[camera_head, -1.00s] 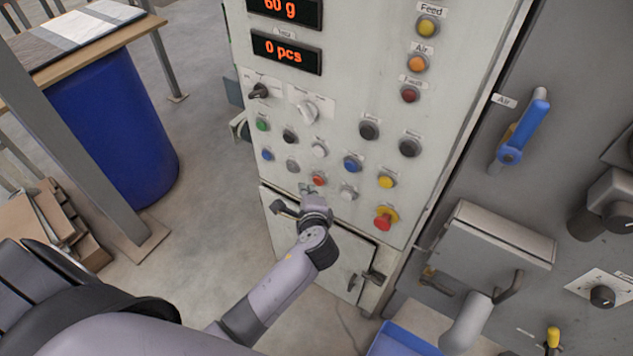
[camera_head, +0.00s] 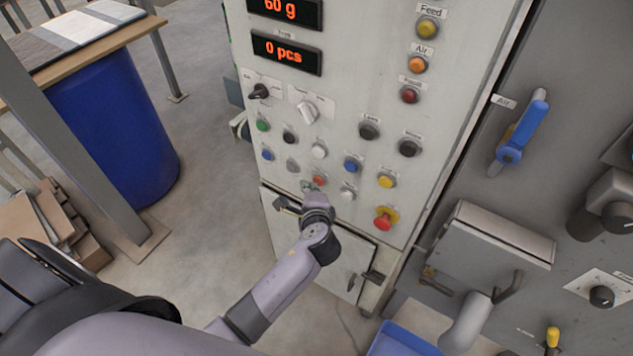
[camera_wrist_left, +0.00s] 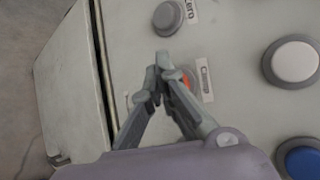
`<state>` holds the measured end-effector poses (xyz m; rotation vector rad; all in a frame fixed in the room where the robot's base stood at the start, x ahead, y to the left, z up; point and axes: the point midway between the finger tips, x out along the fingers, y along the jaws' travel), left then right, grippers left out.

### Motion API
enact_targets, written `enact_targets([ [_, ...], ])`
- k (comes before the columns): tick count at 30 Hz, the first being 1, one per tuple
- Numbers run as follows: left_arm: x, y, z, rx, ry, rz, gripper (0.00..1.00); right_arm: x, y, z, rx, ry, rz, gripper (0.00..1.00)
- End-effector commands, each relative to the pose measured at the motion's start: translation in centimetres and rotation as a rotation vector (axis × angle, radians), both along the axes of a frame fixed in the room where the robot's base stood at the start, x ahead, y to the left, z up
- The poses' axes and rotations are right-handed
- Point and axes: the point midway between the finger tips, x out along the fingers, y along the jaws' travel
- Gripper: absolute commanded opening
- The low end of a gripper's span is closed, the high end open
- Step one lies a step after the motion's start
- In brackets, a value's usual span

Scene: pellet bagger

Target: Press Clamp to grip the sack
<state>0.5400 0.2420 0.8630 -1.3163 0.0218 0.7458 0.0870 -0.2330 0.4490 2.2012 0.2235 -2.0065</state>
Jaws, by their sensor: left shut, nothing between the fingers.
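A control panel (camera_head: 335,110) stands in front of me with rows of round buttons. A small orange-red button (camera_head: 318,180) sits in the lower row. In the left wrist view that button (camera_wrist_left: 186,82) is partly hidden behind my fingertips; the label beside it starts with C, the rest is hard to read. My left gripper (camera_head: 311,188) is shut and empty, its tips right in front of the panel beside and over this button. In the left wrist view its fingertips (camera_wrist_left: 163,70) overlap the button's left side; I cannot tell whether they touch it. My right gripper is not in view.
Close around are a grey Zero button (camera_wrist_left: 168,15), a white button (camera_wrist_left: 295,62) and a blue button (camera_wrist_left: 302,160). A red mushroom button (camera_head: 383,219) is lower right. A cabinet door (camera_head: 315,250) with a handle lies below. A blue drum (camera_head: 115,130) stands left.

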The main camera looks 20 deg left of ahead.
Motion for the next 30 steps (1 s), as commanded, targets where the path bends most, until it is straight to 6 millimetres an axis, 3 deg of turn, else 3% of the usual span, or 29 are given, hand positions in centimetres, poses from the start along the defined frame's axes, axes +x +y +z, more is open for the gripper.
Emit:
enact_targets([
  [20,0.7,-0.1,0.0,0.000,-0.001,0.000,0.00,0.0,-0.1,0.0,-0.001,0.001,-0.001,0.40],
  [30,-0.5,0.1,0.1,0.002,0.001,-0.001,0.00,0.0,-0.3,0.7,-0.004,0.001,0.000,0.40],
])
